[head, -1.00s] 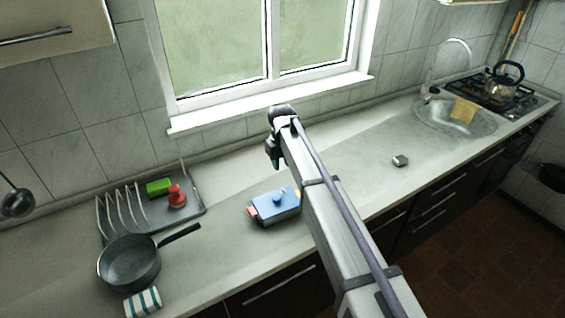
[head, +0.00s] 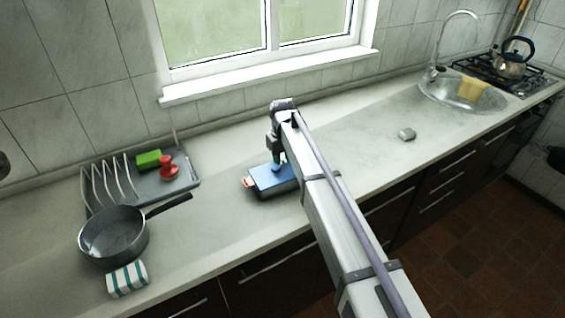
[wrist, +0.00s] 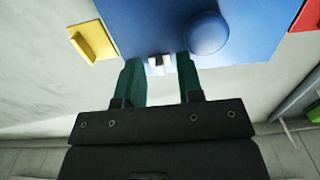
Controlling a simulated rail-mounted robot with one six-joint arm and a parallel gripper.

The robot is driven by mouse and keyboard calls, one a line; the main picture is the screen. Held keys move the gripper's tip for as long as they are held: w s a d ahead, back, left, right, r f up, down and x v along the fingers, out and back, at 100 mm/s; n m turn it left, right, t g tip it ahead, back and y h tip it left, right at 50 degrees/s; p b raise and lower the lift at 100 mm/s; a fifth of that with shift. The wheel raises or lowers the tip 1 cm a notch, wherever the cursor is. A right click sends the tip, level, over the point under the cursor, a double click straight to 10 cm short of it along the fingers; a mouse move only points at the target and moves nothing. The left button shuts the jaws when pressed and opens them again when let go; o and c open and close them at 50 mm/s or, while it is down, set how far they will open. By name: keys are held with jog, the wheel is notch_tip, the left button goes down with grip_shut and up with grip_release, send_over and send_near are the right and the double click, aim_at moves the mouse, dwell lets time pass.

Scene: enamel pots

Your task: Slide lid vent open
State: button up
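The pot has a flat blue lid (head: 268,178), which also fills the top of the wrist view (wrist: 150,20). A round blue knob (wrist: 207,33) stands on the lid. A small white vent tab (wrist: 160,64) sits near the lid's edge, left of the knob in the wrist view. The pot has a red handle (head: 248,182) and a yellow handle (wrist: 92,44). My gripper (wrist: 160,72) is open, with one dark green finger on each side of the vent tab and gaps showing between. In the head view my gripper (head: 278,164) is low over the lid, and my arm hides the pot's right end.
A grey pan (head: 113,236) and a striped cloth (head: 127,279) are at the left, near a rack tray (head: 185,185) with a green sponge (head: 148,160) and a red object (head: 168,167). A small grey block (head: 407,134) lies right. The counter between is clear.

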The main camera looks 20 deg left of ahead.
jog(key=shift+r, duration=0.1)
jog(key=shift+c, duration=0.2)
grip_shut()
jog(key=shift+w+d, duration=0.7)
jog(key=shift+w, duration=0.05)
jog(key=shift+o, duration=0.2)
grip_release()
notch_tip(320, 180, up, 11)
jog(key=p, duration=1.1)
